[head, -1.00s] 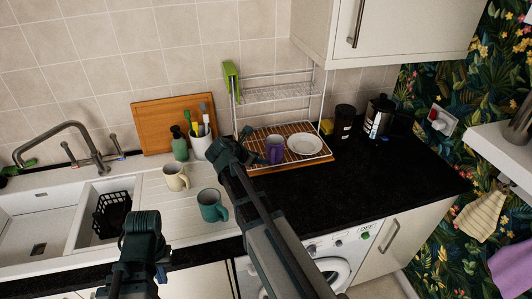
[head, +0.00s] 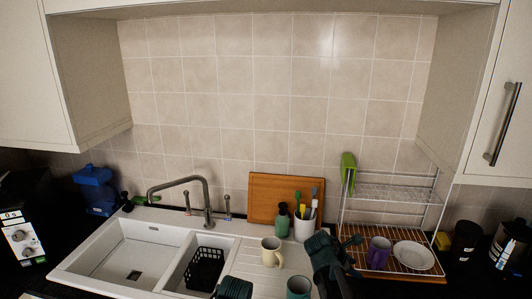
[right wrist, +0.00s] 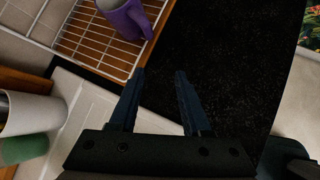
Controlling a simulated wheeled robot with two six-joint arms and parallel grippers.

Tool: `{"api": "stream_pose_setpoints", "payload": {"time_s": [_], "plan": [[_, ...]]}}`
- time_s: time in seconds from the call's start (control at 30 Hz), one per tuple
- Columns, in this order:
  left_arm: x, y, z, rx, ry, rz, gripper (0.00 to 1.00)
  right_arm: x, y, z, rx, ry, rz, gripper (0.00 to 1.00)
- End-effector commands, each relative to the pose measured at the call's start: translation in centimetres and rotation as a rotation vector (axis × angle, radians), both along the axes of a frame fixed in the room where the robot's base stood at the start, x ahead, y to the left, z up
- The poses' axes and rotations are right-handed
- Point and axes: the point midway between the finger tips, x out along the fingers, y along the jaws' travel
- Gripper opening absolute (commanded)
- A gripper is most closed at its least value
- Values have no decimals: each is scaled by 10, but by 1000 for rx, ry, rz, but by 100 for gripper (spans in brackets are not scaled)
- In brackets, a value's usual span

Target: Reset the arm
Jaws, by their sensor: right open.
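My right gripper (head: 352,242) is in front of the dish rack in the head view. In the right wrist view its two fingers (right wrist: 160,76) are apart with nothing between them.
The wire dish rack (head: 392,194) holds a white plate (head: 413,255). A cream mug (head: 272,252), teal mug (head: 299,287) and white utensil pot (head: 304,229) are left of my right gripper. The sink (head: 136,255) and tap (head: 206,205) are further left.

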Motion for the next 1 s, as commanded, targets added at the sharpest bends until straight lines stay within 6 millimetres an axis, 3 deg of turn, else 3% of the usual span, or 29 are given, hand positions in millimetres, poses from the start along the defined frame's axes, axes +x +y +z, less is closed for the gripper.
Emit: {"api": "stream_pose_setpoints", "payload": {"time_s": [0.03, 0.3, 0.7, 1.0], "plan": [[0, 0, 0, 0, 0, 0, 0, -16, 10, -8, 84, -56, -90, 48], [0, 0, 0, 0, 0, 0, 0, -79, 77, -47, 550, -312, -736, 48], [0, 0, 0, 0, 0, 0, 0, -138, 151, -61, 837, -379, -1465, 48], [0, 0, 0, 0, 0, 0, 0, -170, 224, -61, 750, -282, -1304, 48]]}}
